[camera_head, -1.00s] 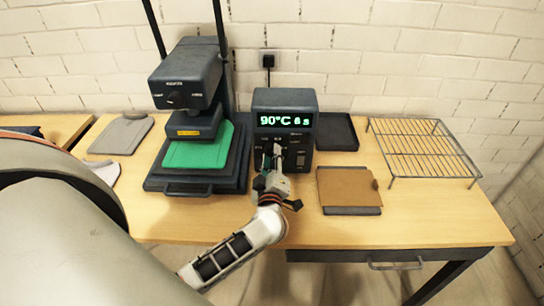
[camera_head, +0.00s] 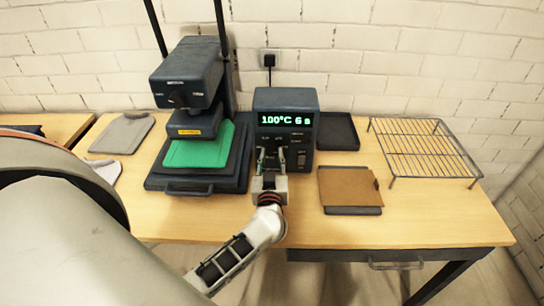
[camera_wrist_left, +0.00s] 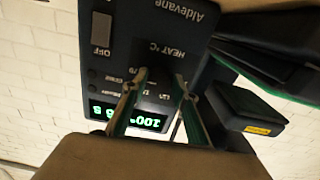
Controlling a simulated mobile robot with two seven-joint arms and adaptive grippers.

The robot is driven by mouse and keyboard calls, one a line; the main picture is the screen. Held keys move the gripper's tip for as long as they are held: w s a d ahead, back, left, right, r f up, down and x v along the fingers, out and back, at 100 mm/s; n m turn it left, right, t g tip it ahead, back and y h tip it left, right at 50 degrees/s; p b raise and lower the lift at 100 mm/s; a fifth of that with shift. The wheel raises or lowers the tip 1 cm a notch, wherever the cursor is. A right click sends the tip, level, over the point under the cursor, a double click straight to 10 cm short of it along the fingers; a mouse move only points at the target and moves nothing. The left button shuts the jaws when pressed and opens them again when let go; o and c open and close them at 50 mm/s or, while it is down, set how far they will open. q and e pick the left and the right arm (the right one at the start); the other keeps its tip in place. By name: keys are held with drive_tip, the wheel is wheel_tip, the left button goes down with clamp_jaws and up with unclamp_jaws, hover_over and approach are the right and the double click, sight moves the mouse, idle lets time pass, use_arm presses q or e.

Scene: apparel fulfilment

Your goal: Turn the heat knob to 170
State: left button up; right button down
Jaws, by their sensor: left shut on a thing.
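The dark control box (camera_head: 286,103) stands at the back of the table. Its green display (camera_head: 286,119) reads 100°C and 6 s. In the left wrist view the box's face appears upside down, with the HEAT °C label (camera_wrist_left: 166,48) beside my fingertips. My left gripper (camera_head: 271,156) is at the lower left of the box face. It also shows in the left wrist view (camera_wrist_left: 160,80), its two fingers on either side of the dark heat knob (camera_wrist_left: 160,72), shut on it. The knob's pointer and scale are mostly hidden. My right gripper is out of view.
A heat press (camera_head: 187,77) with green cloth (camera_head: 200,150) on its lower plate stands just left of the box. A black tray (camera_head: 338,133), a brown pad (camera_head: 347,186) and a wire rack (camera_head: 424,150) lie to the right. The table's front right is clear.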

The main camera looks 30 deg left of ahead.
use_arm(q)
drive_tip(key=shift+m, duration=0.4)
drive_tip(key=o, duration=1.1)
drive_tip(key=shift+s, duration=0.1)
drive_tip(key=v, duration=1.2)
drive_tip(key=shift+f, duration=0.15)
